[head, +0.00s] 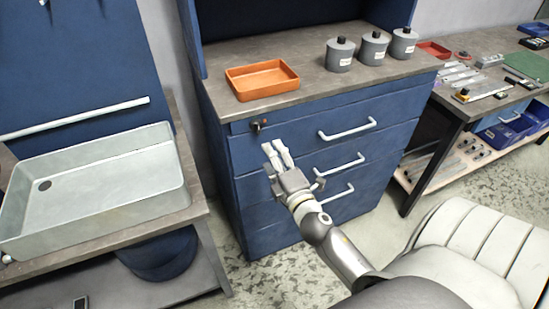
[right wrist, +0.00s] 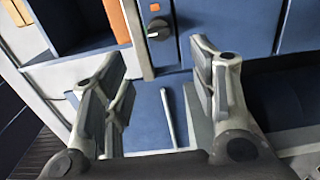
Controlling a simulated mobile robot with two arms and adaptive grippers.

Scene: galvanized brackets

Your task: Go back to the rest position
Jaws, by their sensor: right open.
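My right gripper (head: 275,150) is in front of the blue drawer cabinet (head: 290,165) in the head view, with its arm coming in from the lower right. In the right wrist view its two fingers (right wrist: 160,62) are spread apart with nothing between them. Behind them are a blue panel, a white bar handle (right wrist: 168,117) and a dark knob (right wrist: 158,29). My left gripper is in neither view.
An orange tray (head: 262,80) and several grey canisters (head: 340,55) stand on the cabinet top. A grey sink basin (head: 95,188) is at left. A workbench (head: 470,100) with metal parts and a white padded seat (head: 470,240) are at right. Open floor lies before the cabinet.

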